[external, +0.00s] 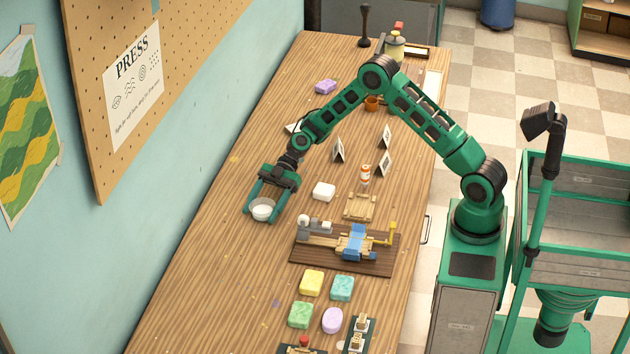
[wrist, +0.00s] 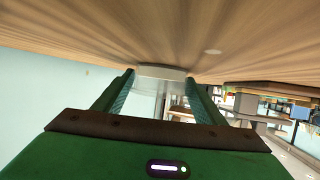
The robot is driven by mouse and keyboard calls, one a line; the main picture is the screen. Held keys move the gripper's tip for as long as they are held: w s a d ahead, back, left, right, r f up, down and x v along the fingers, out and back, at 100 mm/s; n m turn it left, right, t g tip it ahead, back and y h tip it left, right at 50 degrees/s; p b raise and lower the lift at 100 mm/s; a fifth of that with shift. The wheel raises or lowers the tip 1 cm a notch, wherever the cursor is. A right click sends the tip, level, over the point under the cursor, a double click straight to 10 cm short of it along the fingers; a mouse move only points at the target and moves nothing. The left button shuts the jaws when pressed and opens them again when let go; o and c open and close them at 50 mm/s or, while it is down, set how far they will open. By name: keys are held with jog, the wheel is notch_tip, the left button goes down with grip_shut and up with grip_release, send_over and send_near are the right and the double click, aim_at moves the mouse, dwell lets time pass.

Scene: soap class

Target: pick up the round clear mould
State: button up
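The round clear mould (external: 263,207) is a small see-through cup with a whitish bottom, on the left side of the wooden table in the external view. My gripper (external: 262,213) reaches down over it, with one finger on each side, and both fingers appear to touch its wall. In the wrist view the mould's pale rim (wrist: 161,71) spans the space between the fingertips of my gripper (wrist: 160,80). I cannot tell whether the mould rests on the table or is slightly above it.
A white block (external: 324,191) lies right of my gripper. A dark board with a wooden press and blue strip (external: 354,243) stands in front, near several coloured soaps (external: 312,283). Small folded cards (external: 338,151) stand behind. The table's left strip is mostly clear.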

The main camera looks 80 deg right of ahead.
jog(key=c, duration=0.3)
jog(key=shift+c, duration=0.2)
jog(key=shift+r, duration=0.1)
